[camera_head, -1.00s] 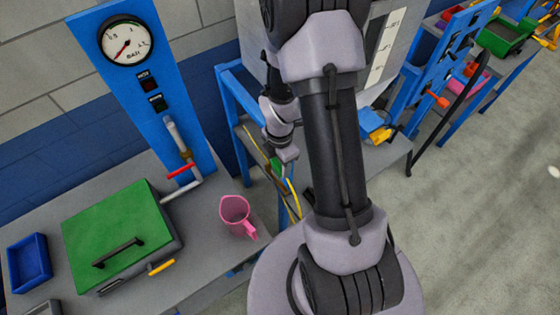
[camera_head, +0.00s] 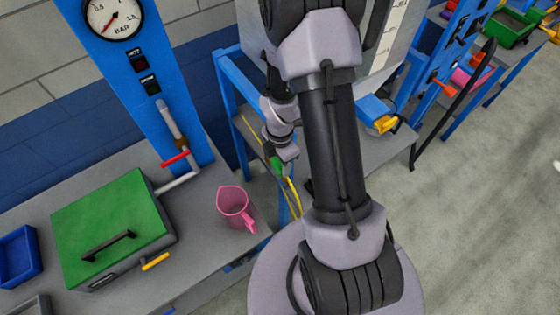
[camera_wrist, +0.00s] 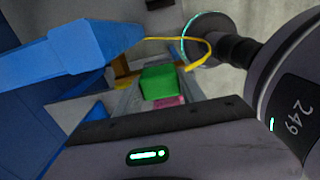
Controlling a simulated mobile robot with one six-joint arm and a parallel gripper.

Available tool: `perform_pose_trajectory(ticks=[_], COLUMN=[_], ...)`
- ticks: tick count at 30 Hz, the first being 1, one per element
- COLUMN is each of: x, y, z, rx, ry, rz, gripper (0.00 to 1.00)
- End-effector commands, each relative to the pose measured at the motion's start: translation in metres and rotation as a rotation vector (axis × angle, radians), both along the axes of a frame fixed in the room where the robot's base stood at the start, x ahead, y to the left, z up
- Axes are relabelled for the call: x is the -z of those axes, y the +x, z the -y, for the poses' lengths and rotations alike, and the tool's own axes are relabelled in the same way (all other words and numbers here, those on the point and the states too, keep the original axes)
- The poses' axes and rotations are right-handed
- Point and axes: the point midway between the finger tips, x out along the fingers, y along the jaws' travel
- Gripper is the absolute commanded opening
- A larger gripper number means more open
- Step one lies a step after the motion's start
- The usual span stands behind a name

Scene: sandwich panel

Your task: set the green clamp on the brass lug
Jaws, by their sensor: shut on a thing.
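The green clamp (camera_head: 276,163) is small and partly covered by my gripper (camera_head: 283,158) in the head view. In the wrist view, the green clamp (camera_wrist: 158,82) is a bright green block at the end of my gripper, which is shut on it. A yellow cable (camera_head: 293,190) hangs by the clamp. In the wrist view the yellow cable (camera_wrist: 187,38) makes a loop beyond it. I cannot make out the brass lug in either view.
A blue frame (camera_head: 229,95) stands beside my gripper. On the grey bench are a pink jug (camera_head: 233,202), a green-lidded box (camera_head: 112,222) and a blue tray (camera_head: 20,255). A gauge panel (camera_head: 140,75) rises behind. Bare floor (camera_head: 480,220) lies to the right.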

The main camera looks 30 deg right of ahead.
Motion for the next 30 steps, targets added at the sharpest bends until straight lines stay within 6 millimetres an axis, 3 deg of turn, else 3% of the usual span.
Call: perform_pose_trajectory(ticks=[24, 25, 28, 30], x=[0.012, 0.012, 0.012, 0.012], y=[0.0, 0.0, 0.0, 0.0], z=[0.0, 0.0, 0.0, 0.0], rx=[0.0, 0.0, 0.0, 0.0], ry=[0.0, 0.0, 0.0, 0.0], rz=[0.0, 0.0, 0.0, 0.0], gripper=[0.0, 0.51, 0.71, 0.72])
